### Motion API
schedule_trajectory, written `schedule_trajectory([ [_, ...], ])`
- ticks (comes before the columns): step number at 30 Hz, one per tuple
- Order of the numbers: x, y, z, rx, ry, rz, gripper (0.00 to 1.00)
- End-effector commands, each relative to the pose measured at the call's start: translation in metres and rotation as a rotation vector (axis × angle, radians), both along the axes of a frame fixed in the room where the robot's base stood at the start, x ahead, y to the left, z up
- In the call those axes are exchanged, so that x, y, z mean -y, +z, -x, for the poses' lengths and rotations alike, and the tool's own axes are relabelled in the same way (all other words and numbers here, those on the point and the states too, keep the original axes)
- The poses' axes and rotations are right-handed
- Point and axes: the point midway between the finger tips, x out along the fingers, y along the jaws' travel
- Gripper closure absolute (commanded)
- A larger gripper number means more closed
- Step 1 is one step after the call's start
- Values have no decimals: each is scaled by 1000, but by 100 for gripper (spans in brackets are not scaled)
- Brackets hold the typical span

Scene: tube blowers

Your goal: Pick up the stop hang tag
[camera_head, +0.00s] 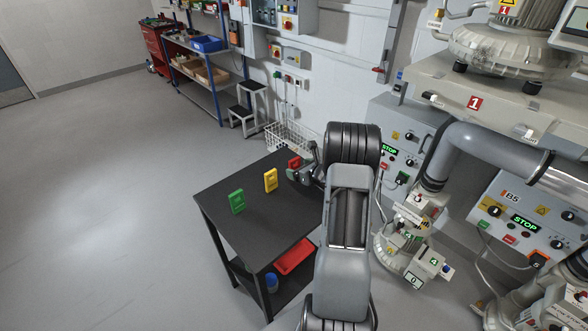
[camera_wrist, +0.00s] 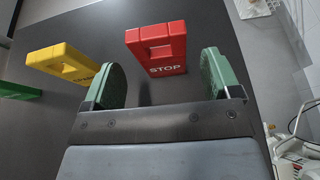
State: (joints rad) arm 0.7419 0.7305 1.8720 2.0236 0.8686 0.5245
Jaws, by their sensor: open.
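The red stop hang tag (camera_wrist: 160,50) stands upright on the black table, with white STOP lettering facing my gripper in the wrist view. In the head view the red tag (camera_head: 294,163) shows at the table's far right, partly hidden by my gripper. My gripper (camera_wrist: 160,85) is open, with one green-padded finger on each side. The tag lies ahead of the space between the fingers, and I see no finger closed on it. In the head view my gripper (camera_head: 298,175) is at the table's right edge.
A yellow tag (camera_wrist: 65,62) stands close beside the left finger; it also shows in the head view (camera_head: 270,180). A green tag (camera_head: 237,201) stands farther left on the black table (camera_head: 255,222). A red tray (camera_head: 295,257) and blue cup lie on the lower shelf. Machines stand at right.

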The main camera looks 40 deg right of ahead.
Motion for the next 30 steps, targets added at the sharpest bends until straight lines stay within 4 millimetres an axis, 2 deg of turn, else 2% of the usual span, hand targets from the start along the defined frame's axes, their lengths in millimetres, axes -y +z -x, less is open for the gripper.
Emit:
schedule_trajectory([
  [4,-1,-3,-9,0,2,0,17],
  [12,-3,-16,-42,0,4,1,17],
  [23,-3,-20,-49,0,0,1,17],
  [30,-3,-20,-49,0,0,1,38],
])
